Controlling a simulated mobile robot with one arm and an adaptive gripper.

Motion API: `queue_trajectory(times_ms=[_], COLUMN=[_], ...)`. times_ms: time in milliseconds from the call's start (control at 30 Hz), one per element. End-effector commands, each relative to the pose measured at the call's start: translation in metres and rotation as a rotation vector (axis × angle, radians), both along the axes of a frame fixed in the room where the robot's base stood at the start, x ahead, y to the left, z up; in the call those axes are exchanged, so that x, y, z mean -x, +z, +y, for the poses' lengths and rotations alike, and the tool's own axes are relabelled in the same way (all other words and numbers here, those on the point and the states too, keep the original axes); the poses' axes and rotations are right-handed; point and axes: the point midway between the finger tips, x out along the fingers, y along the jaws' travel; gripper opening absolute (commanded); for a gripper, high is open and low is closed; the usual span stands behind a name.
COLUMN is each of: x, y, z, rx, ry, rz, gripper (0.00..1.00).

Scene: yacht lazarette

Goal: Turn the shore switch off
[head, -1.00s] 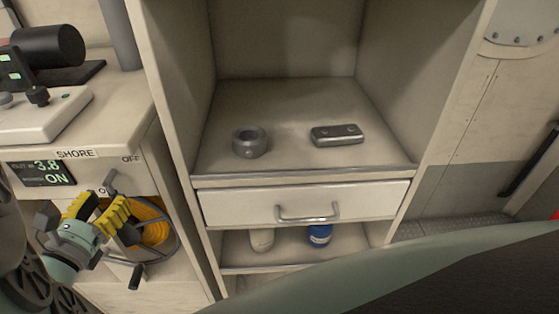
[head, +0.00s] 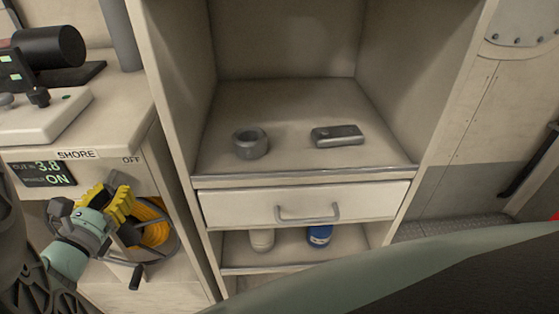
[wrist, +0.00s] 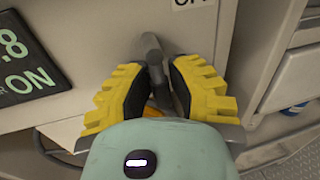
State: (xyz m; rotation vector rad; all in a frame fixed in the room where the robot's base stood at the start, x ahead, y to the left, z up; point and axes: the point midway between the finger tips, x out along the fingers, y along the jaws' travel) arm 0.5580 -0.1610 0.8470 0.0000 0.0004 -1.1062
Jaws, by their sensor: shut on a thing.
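The shore switch is a grey lever (wrist: 150,48) on the pale panel front, standing up between my gripper's fingers in the wrist view. In the head view the gripper hides it. My gripper (wrist: 158,85), with yellow ribbed fingers, is shut on the lever's lower part; it also shows in the head view (head: 122,200).
A coiled yellow cable (head: 155,232) hangs in the opening below the panel. To the right, a shelf (head: 300,165) bears a grey ring (head: 250,144) and a dark metal block (head: 337,135). A drawer (head: 250,207) is shut below it, above a blue-and-white container (head: 319,236).

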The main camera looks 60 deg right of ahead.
Motion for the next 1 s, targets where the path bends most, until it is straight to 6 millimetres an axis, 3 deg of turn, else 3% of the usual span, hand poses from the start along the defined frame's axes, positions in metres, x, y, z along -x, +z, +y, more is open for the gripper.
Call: queue_trajectory(times_ms=[133, 633, 1000], x=[0.0, 0.0009, 0.0061], y=[0.0, -0.0019, -0.0034], z=[0.0001, -0.0001, -0.0042], rx=[0.0, 0.021, 0.168], ry=[0.0, 0.0, 0.0], rz=[0.0, 0.023, 0.21], gripper=[0.0, 0.0, 0.0])
